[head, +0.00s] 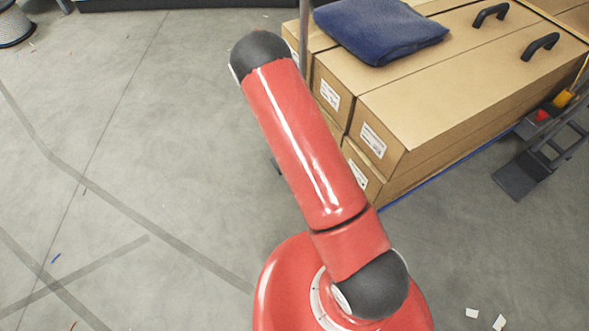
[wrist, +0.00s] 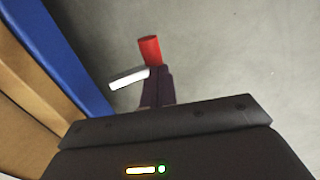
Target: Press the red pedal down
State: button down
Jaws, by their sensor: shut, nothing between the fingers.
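The red pedal (wrist: 150,50) shows in the wrist view as a short red block just beyond my fingertips, close to the blue edge of the cart. A white bar (wrist: 128,78) sticks out to the left just below it. My gripper (wrist: 159,72) is shut and empty, its dark fingers pointing at the red pedal. The fingertips overlap the pedal's lower end in the picture; I cannot tell whether they touch. In the head view my red arm hides the pedal and most of my gripper.
Long cardboard boxes (head: 460,95) are stacked on a blue-edged cart (wrist: 72,55), with a folded blue cloth (head: 380,28) on top. A grey hand truck (head: 520,175) stands at the right. A cable spool (head: 14,25) is at the far left. The grey floor on the left is mostly clear.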

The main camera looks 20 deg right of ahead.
jog(key=shift+f, duration=0.3)
dwell(0.4)
jog(key=shift+r, duration=0.1)
